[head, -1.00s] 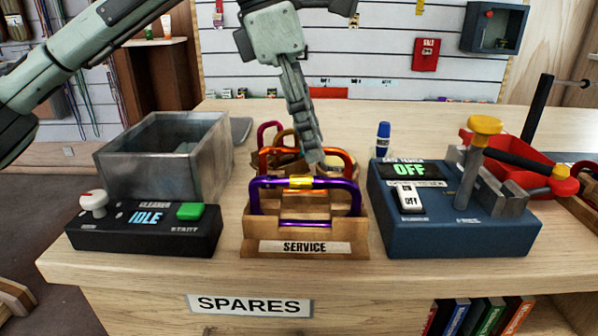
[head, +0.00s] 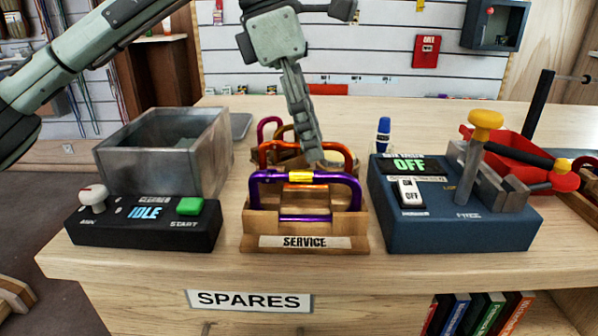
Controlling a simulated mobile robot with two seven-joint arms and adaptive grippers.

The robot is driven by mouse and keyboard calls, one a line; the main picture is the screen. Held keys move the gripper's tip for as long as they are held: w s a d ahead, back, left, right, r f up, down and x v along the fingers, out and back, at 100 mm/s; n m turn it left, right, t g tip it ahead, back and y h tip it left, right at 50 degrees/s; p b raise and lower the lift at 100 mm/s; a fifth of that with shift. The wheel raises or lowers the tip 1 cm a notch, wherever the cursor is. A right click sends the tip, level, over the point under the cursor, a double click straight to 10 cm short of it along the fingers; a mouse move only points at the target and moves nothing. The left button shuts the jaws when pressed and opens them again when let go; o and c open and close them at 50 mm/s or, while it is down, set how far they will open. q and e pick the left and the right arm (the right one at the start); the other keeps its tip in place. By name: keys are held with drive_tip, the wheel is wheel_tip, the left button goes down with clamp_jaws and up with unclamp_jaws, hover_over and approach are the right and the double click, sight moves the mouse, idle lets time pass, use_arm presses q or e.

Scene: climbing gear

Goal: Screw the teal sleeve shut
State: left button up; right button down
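A wooden rack labelled SERVICE (head: 304,242) holds several carabiners standing in rows. The front one is a purple carabiner (head: 262,179) with a yellow sleeve (head: 301,177). Behind it stands an orange carabiner (head: 272,149), and farther back a magenta one (head: 263,124). I cannot make out a teal sleeve; the gripper covers part of the back rows. My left gripper (head: 313,156) points down into the rack, just behind the orange carabiner's top. Its fingers show edge-on with their tips partly hidden, so its opening and any contact are unclear. My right gripper is not in view.
A metal bin (head: 150,165) stands behind the cleaner box (head: 145,228), which reads IDLE, on the left. A blue test box (head: 455,222) reading OFF, with a yellow-knobbed lever (head: 484,120), stands right. A blue marker (head: 383,137) stands behind it. Bare tabletop lies behind the rack.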

use_arm(q)
drive_tip(key=shift+f+b, duration=0.5)
drive_tip(key=shift+f, duration=0.4)
drive_tip(key=shift+s, duration=0.1)
drive_tip(key=shift+s+b, duration=0.35)
drive_tip(key=shift+s, duration=0.3)
drive_tip(key=shift+r+p, duration=1.1)
drive_tip(key=shift+r, duration=0.4)
drive_tip(key=shift+w+p, duration=0.3)
drive_tip(key=shift+w, duration=0.45)
